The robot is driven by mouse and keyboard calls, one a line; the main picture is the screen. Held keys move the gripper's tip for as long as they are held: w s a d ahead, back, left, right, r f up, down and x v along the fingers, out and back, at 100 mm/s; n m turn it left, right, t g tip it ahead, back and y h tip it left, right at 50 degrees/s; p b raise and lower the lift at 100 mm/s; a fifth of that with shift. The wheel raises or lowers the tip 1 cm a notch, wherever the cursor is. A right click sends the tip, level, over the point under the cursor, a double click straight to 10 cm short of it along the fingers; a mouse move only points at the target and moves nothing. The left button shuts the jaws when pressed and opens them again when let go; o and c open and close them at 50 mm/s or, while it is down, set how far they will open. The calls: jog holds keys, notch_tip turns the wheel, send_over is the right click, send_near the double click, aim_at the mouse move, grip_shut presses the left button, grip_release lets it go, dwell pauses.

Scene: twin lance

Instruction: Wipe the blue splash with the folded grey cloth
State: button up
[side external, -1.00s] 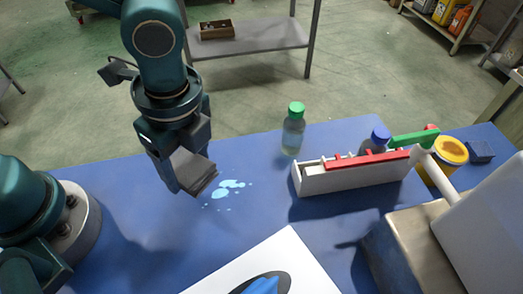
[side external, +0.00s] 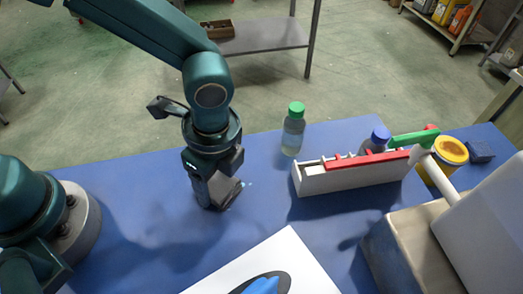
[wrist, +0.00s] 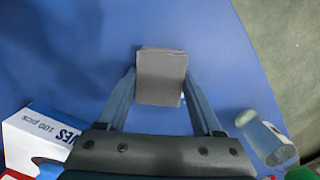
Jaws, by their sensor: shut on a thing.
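My gripper (side external: 222,198) is shut on the folded grey cloth (side external: 229,191) and points down, low over the blue table, where the splash was seen. In the wrist view the cloth (wrist: 160,76) is a grey block between my two fingers. Only a small light-blue spot of the splash (side external: 249,184) shows, just right of the cloth. My gripper and the cloth cover the area around it, so I cannot tell how much splash is under them. I cannot tell for certain whether the cloth touches the table.
A clear bottle with a green cap (side external: 292,137) stands to the right, beside a white rack (side external: 340,182) with red parts. A yellow tub (side external: 450,158) is farther right. A white sheet (side external: 305,262) lies at the front. The blue table (side external: 130,225) is clear at left.

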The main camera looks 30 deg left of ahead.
aim_at(255, 183)
jog(key=shift+w+d, duration=2.35)
jog(key=shift+d, duration=0.05)
jog(key=shift+s+a, duration=3.55)
jog(key=shift+a, duration=0.05)
jog(key=shift+r, duration=4.05)
